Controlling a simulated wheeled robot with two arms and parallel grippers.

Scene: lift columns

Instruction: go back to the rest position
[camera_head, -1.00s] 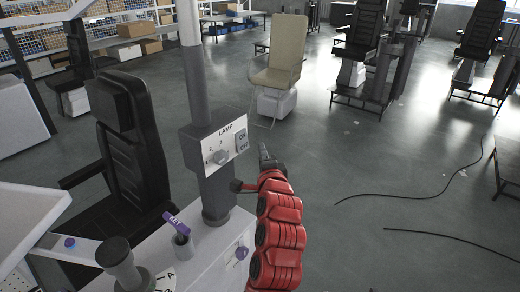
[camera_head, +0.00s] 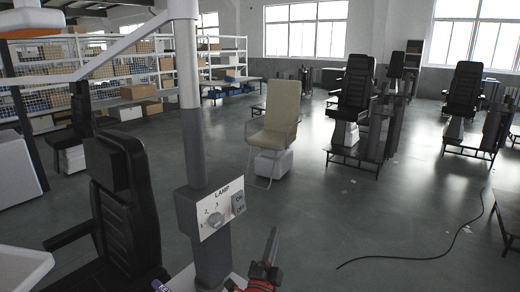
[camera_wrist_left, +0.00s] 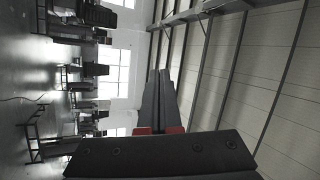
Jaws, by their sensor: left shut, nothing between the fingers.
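My left gripper (camera_head: 273,234) shows at the bottom middle of the head view, its dark fingers pointing up and only a bit of red arm below it. Its fingers are shut and empty. In the left wrist view the closed dark fingers (camera_wrist_left: 160,90) stand in front of a wall and ceiling, touching nothing. The grey column with the LAMP panel (camera_head: 216,208) stands just left of the gripper, apart from the fingers. My right gripper is not in view.
The panel carries a round knob (camera_head: 217,218) and an ON/OFF switch (camera_head: 238,203). A black chair (camera_head: 125,200) stands at left, a beige chair (camera_head: 275,128) behind. A black cable (camera_head: 440,250) lies on the floor at right. Open floor lies between.

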